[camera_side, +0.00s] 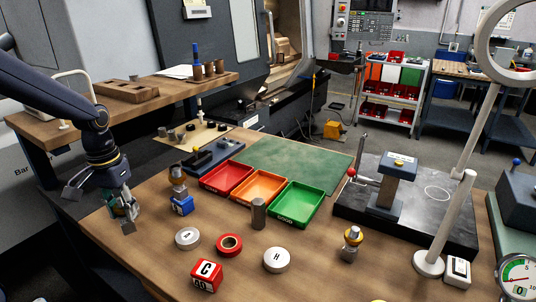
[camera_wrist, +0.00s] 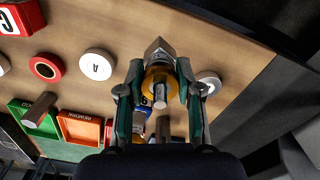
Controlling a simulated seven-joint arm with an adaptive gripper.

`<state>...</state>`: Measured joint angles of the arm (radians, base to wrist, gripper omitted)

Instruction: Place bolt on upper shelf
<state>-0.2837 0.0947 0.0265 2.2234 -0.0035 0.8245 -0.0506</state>
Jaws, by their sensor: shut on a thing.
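My gripper (camera_side: 122,207) is at the lower left in the side view, low over the left end of the bench. In the wrist view my gripper (camera_wrist: 158,75) is shut on a bolt (camera_wrist: 158,48) with a grey angular head and a yellow ring. The bolt's shank end points toward the wrist camera. In the side view its grey head (camera_side: 128,228) shows below the fingers; the rest is mostly hidden. I cannot tell whether it touches the bench. The upper shelf (camera_side: 32,120) is a raised wooden board behind and above my gripper.
Beside my gripper stand a brass-ringed piece (camera_side: 177,180) and a blue block (camera_side: 182,205). Red (camera_side: 228,165), orange and green trays lie rightward. A similar ringed bolt (camera_side: 351,244) stands further right.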

